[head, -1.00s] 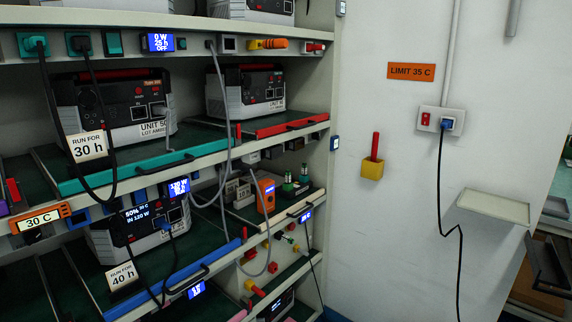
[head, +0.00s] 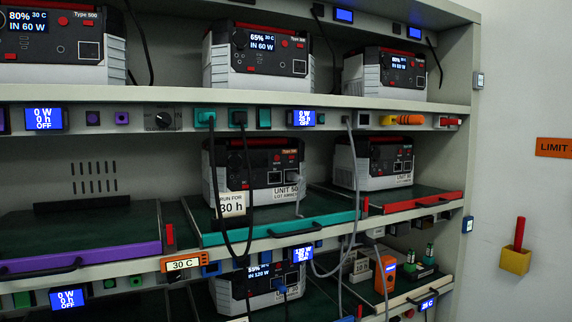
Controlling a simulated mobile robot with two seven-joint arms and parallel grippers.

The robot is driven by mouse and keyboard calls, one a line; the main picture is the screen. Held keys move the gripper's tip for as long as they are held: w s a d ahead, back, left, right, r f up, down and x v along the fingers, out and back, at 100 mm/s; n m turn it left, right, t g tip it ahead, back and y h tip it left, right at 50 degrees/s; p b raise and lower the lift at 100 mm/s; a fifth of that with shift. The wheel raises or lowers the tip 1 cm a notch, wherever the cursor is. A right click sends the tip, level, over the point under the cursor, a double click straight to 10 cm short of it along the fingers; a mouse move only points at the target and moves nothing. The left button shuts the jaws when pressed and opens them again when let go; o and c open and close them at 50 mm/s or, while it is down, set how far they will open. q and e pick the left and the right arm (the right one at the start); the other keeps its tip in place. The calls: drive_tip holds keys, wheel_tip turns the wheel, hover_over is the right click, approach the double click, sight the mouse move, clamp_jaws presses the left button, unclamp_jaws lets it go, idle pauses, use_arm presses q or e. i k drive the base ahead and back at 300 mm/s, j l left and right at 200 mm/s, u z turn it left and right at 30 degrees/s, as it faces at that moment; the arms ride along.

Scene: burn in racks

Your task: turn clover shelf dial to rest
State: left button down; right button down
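A black round dial (head: 163,119) with a light pointer mark sits on the front rail under the top shelf, left of the teal sockets (head: 204,117). Its pointer seems to lie roughly sideways, but it is too small to read its setting. I see no clover mark that I can make out, so I cannot tell whether this is the clover shelf's dial. A blue display (head: 44,118) on the same rail, left of the dial, reads 0 W, 0 h, OFF. Neither of my grippers is in view.
A purple-edged tray (head: 120,254) below the dial is empty. Black cables (head: 247,190) hang from the teal sockets. A yellow holder (head: 515,261) is on the right wall.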

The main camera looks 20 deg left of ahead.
sight(163, 119)
drive_tip(key=u, duration=2.05)
